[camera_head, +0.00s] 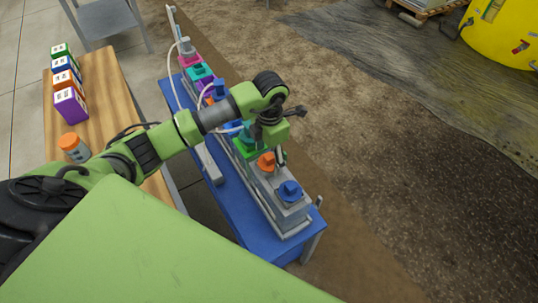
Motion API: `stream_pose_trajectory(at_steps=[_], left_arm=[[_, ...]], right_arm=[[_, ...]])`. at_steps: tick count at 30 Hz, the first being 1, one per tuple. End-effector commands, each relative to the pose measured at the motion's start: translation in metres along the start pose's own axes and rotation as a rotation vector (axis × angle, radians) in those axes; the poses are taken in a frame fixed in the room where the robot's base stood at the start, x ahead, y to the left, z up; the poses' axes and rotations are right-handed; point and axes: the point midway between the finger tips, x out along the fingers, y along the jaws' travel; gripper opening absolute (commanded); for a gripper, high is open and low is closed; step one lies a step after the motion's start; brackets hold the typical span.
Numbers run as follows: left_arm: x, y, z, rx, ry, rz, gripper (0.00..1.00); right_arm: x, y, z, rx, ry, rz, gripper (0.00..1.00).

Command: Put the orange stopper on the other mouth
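An orange stopper (266,163) sits in the row on the grey skid (284,222), which stands on a blue table. A green stopper (247,150) is behind it and a blue stopper (290,191) is in front of it, at the near end. My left arm reaches in from the left over the row. My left gripper (280,155) points down close by the orange stopper. Its fingers are small and partly hidden, so I cannot tell whether they touch it or are shut. No bare mouth shows clearly. My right gripper is out of view.
More coloured stoppers, pink (189,60) and teal (200,74) among them, continue along the far row. A wooden bench (110,95) at left holds several coloured boxes and an orange-capped bottle (74,149). Bare ground lies right of the blue table (228,208).

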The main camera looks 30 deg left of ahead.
Motion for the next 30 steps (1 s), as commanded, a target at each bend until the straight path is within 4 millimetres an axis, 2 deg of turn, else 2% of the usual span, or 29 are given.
stream_pose_trajectory(at_steps=[8, 11, 21, 25, 30], left_arm=[[-0.005, 0.001, 0.001, 0.000, -0.002, 0.001, 0.64], [-0.019, 0.001, 0.001, 0.001, -0.003, 0.002, 0.64], [-0.089, 0.001, 0.001, 0.001, -0.004, 0.003, 0.64], [-0.108, 0.001, 0.001, 0.000, -0.003, 0.001, 0.64], [-0.119, 0.001, 0.000, 0.000, -0.001, 0.001, 0.64]], right_arm=[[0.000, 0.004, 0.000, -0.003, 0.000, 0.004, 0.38], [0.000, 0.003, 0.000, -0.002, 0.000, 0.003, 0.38], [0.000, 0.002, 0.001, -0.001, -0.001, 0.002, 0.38], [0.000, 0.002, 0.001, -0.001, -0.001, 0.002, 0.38], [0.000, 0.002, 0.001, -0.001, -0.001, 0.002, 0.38]])
